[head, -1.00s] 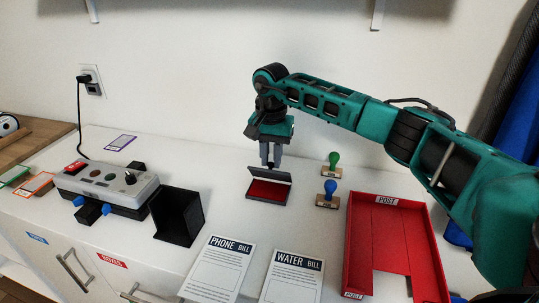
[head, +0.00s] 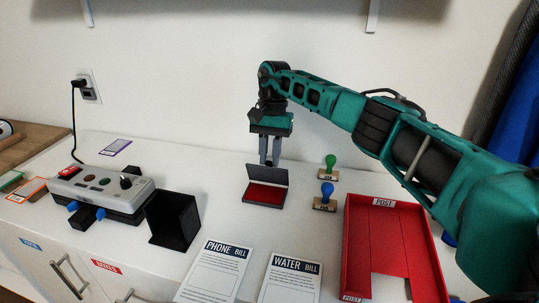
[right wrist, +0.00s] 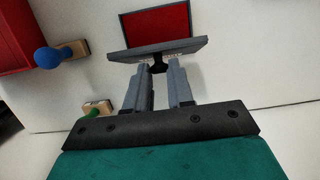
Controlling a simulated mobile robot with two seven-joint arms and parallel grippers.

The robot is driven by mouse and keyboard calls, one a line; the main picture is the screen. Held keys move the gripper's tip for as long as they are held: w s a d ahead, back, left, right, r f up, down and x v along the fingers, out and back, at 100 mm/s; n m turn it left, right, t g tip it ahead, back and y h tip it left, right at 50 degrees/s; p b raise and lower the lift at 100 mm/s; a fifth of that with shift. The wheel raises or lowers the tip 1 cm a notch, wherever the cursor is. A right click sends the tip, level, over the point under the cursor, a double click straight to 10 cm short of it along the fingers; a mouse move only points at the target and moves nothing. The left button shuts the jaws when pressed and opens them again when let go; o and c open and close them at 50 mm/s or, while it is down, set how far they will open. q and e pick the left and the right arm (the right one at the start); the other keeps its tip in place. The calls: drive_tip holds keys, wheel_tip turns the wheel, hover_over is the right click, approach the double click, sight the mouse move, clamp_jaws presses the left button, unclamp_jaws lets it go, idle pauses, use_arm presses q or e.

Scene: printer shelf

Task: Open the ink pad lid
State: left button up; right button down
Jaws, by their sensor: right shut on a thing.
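The ink pad (head: 264,197) sits on the white counter with its red pad showing. Its dark grey lid (head: 268,175) is raised and stands roughly upright along the back edge. My right gripper (head: 269,164) points down just behind the lid. In the right wrist view, the fingers (right wrist: 158,72) are shut on a small black knob (right wrist: 159,67) on the lid (right wrist: 165,47), and the red pad (right wrist: 160,21) shows beyond it. The left gripper is not in view.
Green (head: 330,167) and blue (head: 325,196) stamps stand right of the pad. A red post tray (head: 433,250) is further right. Phone (head: 214,272) and water bill (head: 291,281) sheets lie in front. A black holder (head: 176,218) and a grey button box (head: 100,190) stand left.

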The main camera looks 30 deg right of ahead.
drive_tip(key=c, duration=1)
unclamp_jaws()
drive_tip(key=p+v, duration=0.2)
drive_tip(key=v, duration=1.1)
